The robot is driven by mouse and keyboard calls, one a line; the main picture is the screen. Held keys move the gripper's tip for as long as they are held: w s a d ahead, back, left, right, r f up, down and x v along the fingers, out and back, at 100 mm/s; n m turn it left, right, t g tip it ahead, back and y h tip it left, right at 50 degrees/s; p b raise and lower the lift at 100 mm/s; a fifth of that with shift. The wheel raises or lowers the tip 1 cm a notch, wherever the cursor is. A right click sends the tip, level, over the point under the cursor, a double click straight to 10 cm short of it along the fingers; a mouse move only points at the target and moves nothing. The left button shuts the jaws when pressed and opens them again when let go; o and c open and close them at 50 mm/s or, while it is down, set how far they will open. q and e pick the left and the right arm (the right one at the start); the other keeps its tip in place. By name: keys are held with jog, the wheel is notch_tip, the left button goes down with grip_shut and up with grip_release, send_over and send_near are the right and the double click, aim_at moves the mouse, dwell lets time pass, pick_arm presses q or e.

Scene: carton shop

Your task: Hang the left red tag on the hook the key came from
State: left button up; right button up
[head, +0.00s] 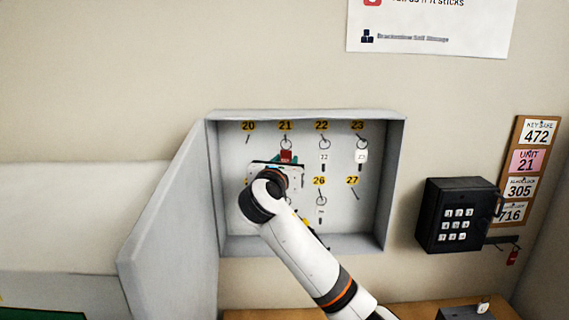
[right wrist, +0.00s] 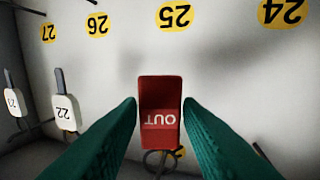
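A red tag (head: 286,156) marked OUT hangs by its ring on the hook under number 21 in the key cabinet (head: 397,180). The tag also shows in the right wrist view (right wrist: 160,100), with its ring (right wrist: 158,162) at the hook. My right gripper (right wrist: 160,104) is at this tag, one teal finger on each side. The fingers look slightly apart from the tag's edges. A second red tag (head: 512,257) hangs on the small rack (head: 500,241) at the right. My left gripper is out of view.
The cabinet door (head: 165,215) stands open to the left. Keys with white tags hang at 22 (head: 324,158) and 23 (head: 361,156), right of my gripper. A black keypad box (head: 455,215) is on the wall. A white-tagged item (head: 483,306) is at the lower right.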

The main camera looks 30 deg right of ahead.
jog(key=o, duration=0.3)
jog(key=b+v, duration=0.4)
jog(key=v, duration=0.8)
jog(key=shift+s, duration=0.1)
